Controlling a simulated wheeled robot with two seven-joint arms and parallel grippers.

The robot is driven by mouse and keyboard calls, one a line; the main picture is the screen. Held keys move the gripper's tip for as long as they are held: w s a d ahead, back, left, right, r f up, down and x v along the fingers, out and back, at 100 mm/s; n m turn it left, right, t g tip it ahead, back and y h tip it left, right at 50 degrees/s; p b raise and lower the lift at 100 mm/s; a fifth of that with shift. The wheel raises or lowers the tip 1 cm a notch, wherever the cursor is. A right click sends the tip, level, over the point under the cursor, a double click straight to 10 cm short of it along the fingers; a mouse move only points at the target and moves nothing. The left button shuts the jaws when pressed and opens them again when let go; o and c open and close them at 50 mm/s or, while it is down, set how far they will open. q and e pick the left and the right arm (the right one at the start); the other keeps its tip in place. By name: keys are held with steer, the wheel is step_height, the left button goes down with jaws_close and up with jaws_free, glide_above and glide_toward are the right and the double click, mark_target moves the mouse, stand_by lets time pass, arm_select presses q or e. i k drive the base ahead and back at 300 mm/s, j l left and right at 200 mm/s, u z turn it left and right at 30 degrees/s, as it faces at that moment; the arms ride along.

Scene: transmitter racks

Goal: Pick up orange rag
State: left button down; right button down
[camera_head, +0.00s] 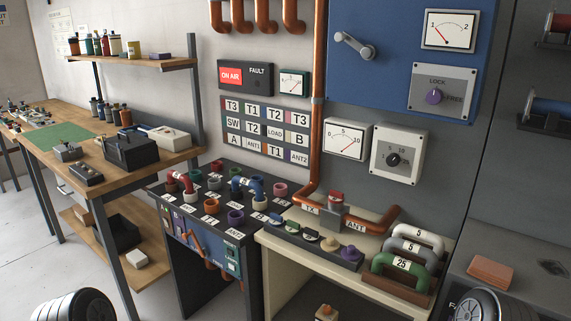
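A folded, flat orange-brown cloth (493,272), which looks like the orange rag, lies on the grey worktop at the right. Nothing touches it. Parts of my arms show at the bottom left and bottom right edges, but neither gripper is in view.
The grey worktop (520,255) also holds a small dark item (553,268). To its left, a cream bench (272,238) carries several numbered handles and a copper pipe. A patch panel (160,192) and a wooden workbench (185,157) stand further left. Open floor shows at the lower left.

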mark_target(495, 274)
steer(key=k+l+z, duration=0.1)
steer(key=z, duration=1.15)
steer(key=i+j, duration=0.1)
steer(key=j, duration=0.4)
steer(key=i+j, duration=0.1)
steer(key=j, duration=0.9)
steer(key=i+u, duration=0.05)
